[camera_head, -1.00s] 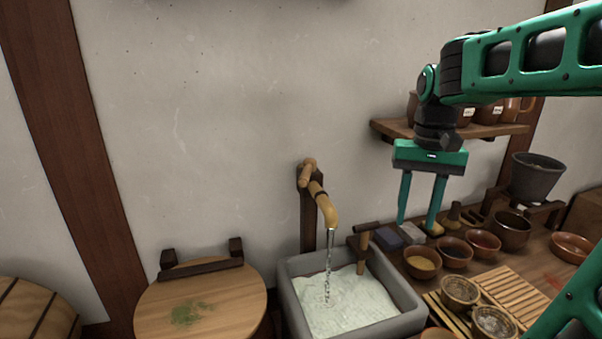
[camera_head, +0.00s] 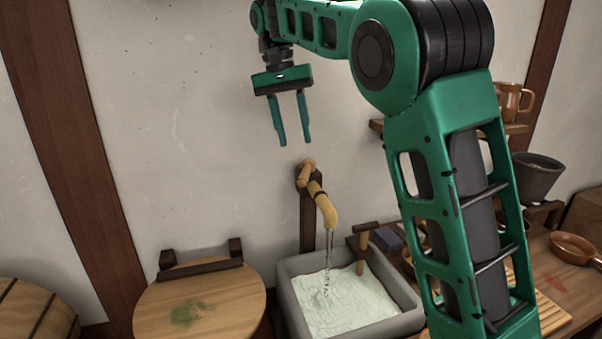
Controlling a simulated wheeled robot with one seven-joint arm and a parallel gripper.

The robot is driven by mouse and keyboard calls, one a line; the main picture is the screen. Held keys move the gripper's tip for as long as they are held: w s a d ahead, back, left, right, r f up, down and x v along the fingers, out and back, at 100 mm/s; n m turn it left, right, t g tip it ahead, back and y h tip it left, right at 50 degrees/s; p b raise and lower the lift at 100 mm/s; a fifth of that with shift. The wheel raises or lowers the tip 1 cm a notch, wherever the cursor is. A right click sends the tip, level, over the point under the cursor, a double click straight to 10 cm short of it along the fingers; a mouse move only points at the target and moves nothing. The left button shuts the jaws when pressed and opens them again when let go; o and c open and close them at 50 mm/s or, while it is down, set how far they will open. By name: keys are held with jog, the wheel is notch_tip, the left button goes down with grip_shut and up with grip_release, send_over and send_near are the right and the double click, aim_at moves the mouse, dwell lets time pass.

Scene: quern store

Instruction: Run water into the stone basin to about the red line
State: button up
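The grey stone basin (camera_head: 407,318) stands at the bottom middle and holds pale, rippled water (camera_head: 345,300). A bamboo spout (camera_head: 322,205) on a dark post runs a thin stream (camera_head: 328,255) down into it. A wooden tap handle (camera_head: 307,172) sits at the top of the spout. My gripper (camera_head: 294,143) hangs above the tap handle, pointing down, with its two fingers apart and nothing between them. I cannot make out a red line on the basin.
A wooden peg handle (camera_head: 363,240) stands at the basin's back right. A round wooden lid (camera_head: 200,300) with a green smear is at left. A shelf with mugs (camera_head: 512,100), a dark pot (camera_head: 537,175) and a brown pan (camera_head: 575,248) are at right, partly behind my arm.

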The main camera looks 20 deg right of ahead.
aim_at(302, 174)
jog(key=f, duration=0.3)
jog(key=d+f, duration=0.1)
jog(key=f, duration=0.2)
jog(key=s+d+f, duration=0.1)
jog(key=f, duration=0.3)
jog(key=shift+c, duration=0.7)
grip_shut()
jog(key=shift+d, duration=0.1)
jog(key=shift+w+a, duration=0.1)
jog(key=shift+a, duration=0.1)
